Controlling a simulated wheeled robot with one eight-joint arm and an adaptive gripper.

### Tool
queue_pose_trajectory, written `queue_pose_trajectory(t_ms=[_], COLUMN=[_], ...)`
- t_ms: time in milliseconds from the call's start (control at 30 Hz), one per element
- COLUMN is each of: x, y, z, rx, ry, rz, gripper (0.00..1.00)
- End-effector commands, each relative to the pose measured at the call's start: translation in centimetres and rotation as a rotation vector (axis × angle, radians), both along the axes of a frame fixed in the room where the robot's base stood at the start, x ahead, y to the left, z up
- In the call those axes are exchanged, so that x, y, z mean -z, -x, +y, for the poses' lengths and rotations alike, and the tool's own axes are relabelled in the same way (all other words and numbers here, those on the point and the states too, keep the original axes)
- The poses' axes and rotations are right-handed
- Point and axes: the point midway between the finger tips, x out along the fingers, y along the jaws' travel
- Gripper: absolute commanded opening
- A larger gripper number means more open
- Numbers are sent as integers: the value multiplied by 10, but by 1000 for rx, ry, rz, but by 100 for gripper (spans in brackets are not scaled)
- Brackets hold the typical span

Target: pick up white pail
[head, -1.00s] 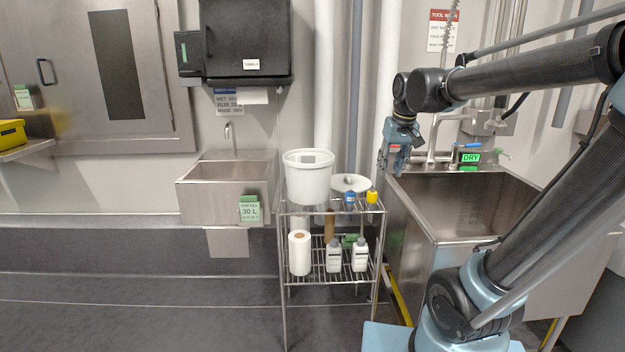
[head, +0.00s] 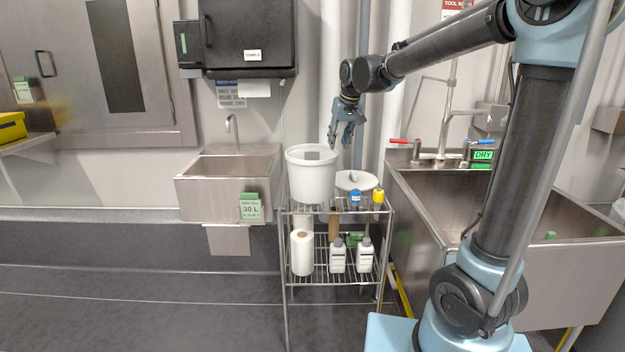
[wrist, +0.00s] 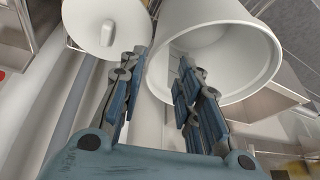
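The white pail (head: 312,176) stands upright on the top shelf of a wire rack (head: 338,212), at the left side. My gripper (head: 341,144) is above the pail's right rim, pointing down. I cannot tell whether a finger touches the rim.
The round lid (head: 356,181) with a knob, a blue-capped bottle (head: 355,199) and a yellow-capped one (head: 377,197) sit right of the pail. A small sink (head: 228,185) is to the left, a large sink (head: 430,200) to the right. A paper roll (head: 302,252) stands below.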

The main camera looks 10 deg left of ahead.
Motion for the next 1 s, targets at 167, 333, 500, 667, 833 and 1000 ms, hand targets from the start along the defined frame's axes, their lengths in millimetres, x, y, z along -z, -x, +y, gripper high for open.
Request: queue_pose_trajectory(t_ms=[167,333,500,667,833,1000], x=[30,52,63,72,96,110], y=[-11,-19,-22,-24,-31,-35], z=[6,11,14,14,16,20], rx=[2,2,2,2,2,2], ry=[0,0,0,0,0,0], rz=[0,0,0,0,0,0], gripper=[31,31,31,31,31,31])
